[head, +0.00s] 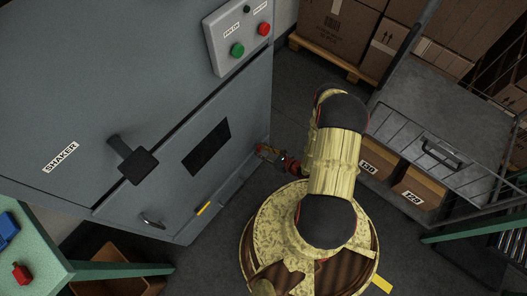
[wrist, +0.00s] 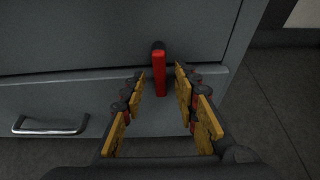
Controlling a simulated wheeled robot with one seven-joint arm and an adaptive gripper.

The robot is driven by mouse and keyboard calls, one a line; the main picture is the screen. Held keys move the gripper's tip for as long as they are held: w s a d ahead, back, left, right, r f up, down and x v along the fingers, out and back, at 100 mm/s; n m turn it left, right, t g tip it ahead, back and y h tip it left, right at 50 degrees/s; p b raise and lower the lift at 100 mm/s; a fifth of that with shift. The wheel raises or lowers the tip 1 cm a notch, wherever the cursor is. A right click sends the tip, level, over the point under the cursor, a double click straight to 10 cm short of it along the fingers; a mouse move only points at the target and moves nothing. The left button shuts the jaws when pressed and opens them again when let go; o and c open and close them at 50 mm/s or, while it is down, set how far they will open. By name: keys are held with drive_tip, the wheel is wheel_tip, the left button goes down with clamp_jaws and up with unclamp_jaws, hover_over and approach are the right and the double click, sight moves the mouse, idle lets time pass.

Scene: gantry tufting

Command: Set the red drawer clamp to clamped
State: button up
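The red drawer clamp (wrist: 159,73) is a narrow red lever on a dark pivot, seen in the wrist view. It points down from the cabinet panel (wrist: 90,35) across the seam onto the drawer front (wrist: 75,100). My gripper (wrist: 160,80) is open, with its yellow-padded fingers on either side of the lever in the picture. A gap shows on both sides, and no grip on it is seen. In the head view my gripper (head: 268,153) is at the cabinet's right edge, and I cannot make out the clamp clearly there.
The drawer has a metal handle (wrist: 50,125) at left. The grey shaker cabinet (head: 95,100) carries a dark knob (head: 133,160) and a button box (head: 236,38). A wire-sided cart (head: 440,130) with boxes stands at right. A green bench (head: 40,245) is at lower left.

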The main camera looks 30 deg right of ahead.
drive_tip(key=shift+s, duration=0.1)
drive_tip(key=v, duration=1.1)
drive_tip(key=shift+s+d+r, duration=0.15)
drive_tip(key=shift+s, duration=0.2)
